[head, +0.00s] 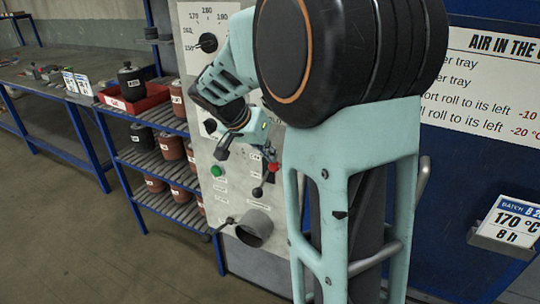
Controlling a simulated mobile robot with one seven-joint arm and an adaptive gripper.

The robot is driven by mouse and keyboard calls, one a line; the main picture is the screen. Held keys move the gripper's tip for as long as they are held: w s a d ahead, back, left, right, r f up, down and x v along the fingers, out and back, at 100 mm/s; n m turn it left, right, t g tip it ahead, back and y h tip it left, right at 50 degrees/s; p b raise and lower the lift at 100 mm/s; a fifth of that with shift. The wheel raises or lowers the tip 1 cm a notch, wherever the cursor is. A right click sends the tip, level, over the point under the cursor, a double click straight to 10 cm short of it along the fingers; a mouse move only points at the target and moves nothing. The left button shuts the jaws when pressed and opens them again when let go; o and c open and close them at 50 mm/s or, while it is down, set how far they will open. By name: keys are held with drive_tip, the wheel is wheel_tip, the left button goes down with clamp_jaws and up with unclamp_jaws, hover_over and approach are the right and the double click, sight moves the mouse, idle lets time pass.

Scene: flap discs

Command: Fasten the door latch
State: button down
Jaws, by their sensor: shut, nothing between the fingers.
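My gripper (262,146) is small in this view, in front of the grey control panel (236,183). Its fingers look shut and empty, just above and left of a red knob (274,167). I cannot tell whether it touches the panel. Below the red knob, a short lever with a black ball end (258,191) sticks out of the panel. Another dark lever (226,222) sticks out at the panel's lower left. The labels are too small to read, so I cannot tell which part is the door latch. My arm hides the panel's right side.
A grey pipe stub (254,228) juts from the lower panel. A green button (216,171) is at its left. A blue rack (141,188) with dark and brown canisters stands left. A batch card (509,220) reading 170 °C, 8 h is at right. Floor at lower left is clear.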

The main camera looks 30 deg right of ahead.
drive_tip(key=s+d+f+n+g+h+b, duration=0.1)
drive_tip(key=s+d+f+g+h+b, duration=0.1)
drive_tip(key=f+b, duration=0.3)
drive_tip(key=s+d+f+n+g+h+b, duration=0.2)
drive_tip(key=s+d+f+g+h+b, duration=0.1)
drive_tip(key=f+b, duration=0.3)
drive_tip(key=shift+s+d+f+g+h, duration=0.15)
drive_tip(key=shift+s+f+g+h, duration=0.4)
drive_tip(key=shift+s+f, duration=0.3)
drive_tip(key=shift+r, duration=0.1)
drive_tip(key=v, duration=1.2)
drive_tip(key=shift+s, duration=0.1)
